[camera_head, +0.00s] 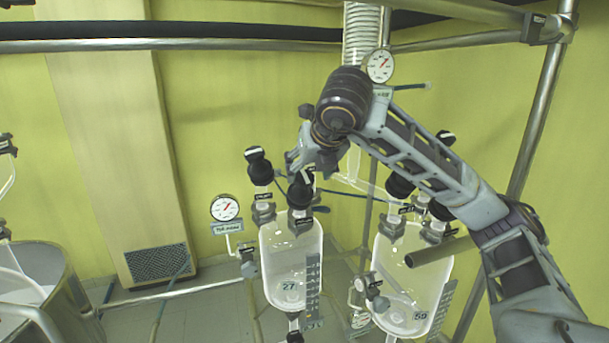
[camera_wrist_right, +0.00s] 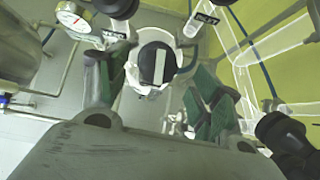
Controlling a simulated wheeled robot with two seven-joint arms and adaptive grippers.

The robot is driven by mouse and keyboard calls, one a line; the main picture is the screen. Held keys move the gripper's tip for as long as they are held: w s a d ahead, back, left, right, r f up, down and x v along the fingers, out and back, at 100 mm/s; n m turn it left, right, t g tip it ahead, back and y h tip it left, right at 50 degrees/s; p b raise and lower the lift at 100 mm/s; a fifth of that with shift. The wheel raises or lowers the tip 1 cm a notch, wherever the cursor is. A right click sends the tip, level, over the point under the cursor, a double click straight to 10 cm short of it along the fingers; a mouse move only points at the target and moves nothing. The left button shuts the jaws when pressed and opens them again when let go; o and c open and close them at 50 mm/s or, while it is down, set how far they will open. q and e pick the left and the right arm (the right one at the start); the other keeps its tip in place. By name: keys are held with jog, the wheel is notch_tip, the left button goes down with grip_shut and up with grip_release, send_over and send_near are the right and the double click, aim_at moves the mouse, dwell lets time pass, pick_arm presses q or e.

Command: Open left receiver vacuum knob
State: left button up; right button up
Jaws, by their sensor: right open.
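The left receiver (camera_head: 290,262) is a clear glass vessel with a scale strip, below my right gripper. Black knobs stand on its top: one at the upper left (camera_head: 258,166) and one in front (camera_head: 300,192). I cannot tell from labels which is the vacuum knob. My right gripper (camera_head: 312,165) points down just above the front knob. In the right wrist view, a round black knob with a white stripe (camera_wrist_right: 159,64) lies between and beyond the open green-padded fingers of the right gripper (camera_wrist_right: 155,92). No grip on it shows. My left gripper is not in view.
A right receiver (camera_head: 410,285) with black knobs stands beside the left one, under my right arm. A pressure gauge (camera_head: 225,208) is left of the receivers, another (camera_head: 380,66) is above. Metal frame pipes (camera_head: 170,44) cross the top. A steel tank (camera_head: 45,280) stands at left.

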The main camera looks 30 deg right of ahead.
aim_at(305, 175)
jog(key=shift+p+x, duration=0.45)
jog(key=shift+x, duration=1.9)
jog(key=shift+c, duration=0.5)
jog(key=c, duration=0.9)
